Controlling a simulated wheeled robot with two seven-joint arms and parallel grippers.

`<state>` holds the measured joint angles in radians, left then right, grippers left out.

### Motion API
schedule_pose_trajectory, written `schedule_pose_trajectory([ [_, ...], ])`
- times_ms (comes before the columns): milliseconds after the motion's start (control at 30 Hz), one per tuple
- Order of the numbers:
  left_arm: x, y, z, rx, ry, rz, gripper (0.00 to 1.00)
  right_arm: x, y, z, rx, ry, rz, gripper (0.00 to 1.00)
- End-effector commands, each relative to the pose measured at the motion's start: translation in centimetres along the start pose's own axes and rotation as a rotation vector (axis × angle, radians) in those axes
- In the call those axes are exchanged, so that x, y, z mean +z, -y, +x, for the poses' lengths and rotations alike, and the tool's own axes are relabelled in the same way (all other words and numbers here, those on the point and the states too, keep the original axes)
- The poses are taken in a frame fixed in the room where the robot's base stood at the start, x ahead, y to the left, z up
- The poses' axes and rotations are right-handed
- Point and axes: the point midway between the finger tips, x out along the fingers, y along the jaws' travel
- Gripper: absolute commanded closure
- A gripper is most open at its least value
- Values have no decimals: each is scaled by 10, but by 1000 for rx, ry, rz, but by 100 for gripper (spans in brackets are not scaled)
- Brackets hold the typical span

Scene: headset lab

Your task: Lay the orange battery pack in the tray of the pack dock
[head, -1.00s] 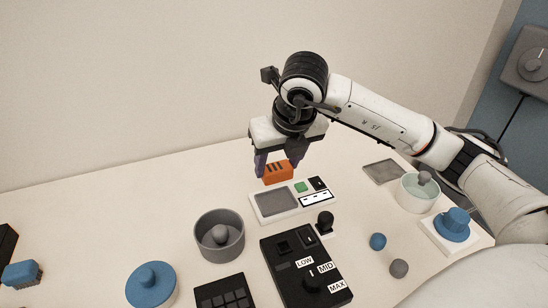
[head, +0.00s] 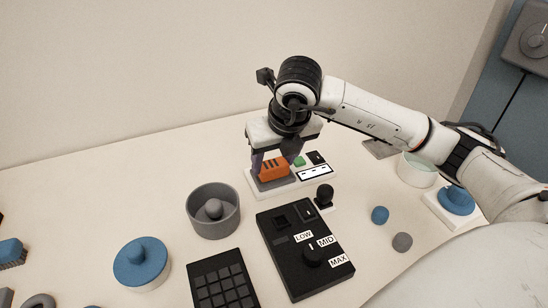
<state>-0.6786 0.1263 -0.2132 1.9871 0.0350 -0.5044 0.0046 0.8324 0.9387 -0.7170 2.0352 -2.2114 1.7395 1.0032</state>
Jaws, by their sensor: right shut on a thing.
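The orange battery pack (head: 274,168) is between the fingers of my right gripper (head: 272,166), which is shut on it. The pack is over the grey tray (head: 277,183) of the white pack dock (head: 320,183), low and close to the tray floor. I cannot tell whether it touches the floor. The gripper hides part of the pack and the dock's back edge. My left gripper is not in view.
In front of the dock stand a black control box (head: 305,255) with a LOW/MID/MAX dial and a small black joystick (head: 324,195). A grey bowl (head: 213,215), a blue-lidded pot (head: 141,263) and a black keypad (head: 222,284) are to the left.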

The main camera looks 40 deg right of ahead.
Motion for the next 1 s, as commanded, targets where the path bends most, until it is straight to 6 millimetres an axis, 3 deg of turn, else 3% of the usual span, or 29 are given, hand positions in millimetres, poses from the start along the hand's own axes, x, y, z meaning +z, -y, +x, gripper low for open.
schedule_pose_trajectory([
  [100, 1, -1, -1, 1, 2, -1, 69, 1, 0, -1, 0, 1, 0, 73],
  [133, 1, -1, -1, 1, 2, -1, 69, 1, 0, -1, 0, 1, 0, 42],
  [233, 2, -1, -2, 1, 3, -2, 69, 0, 0, -1, 0, 1, 0, 25],
  [633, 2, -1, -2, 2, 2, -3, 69, 1, 0, -9, 1, 3, 1, 25],
  [1000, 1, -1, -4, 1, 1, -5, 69, 2, 0, -78, 2, 6, 0, 25],
])
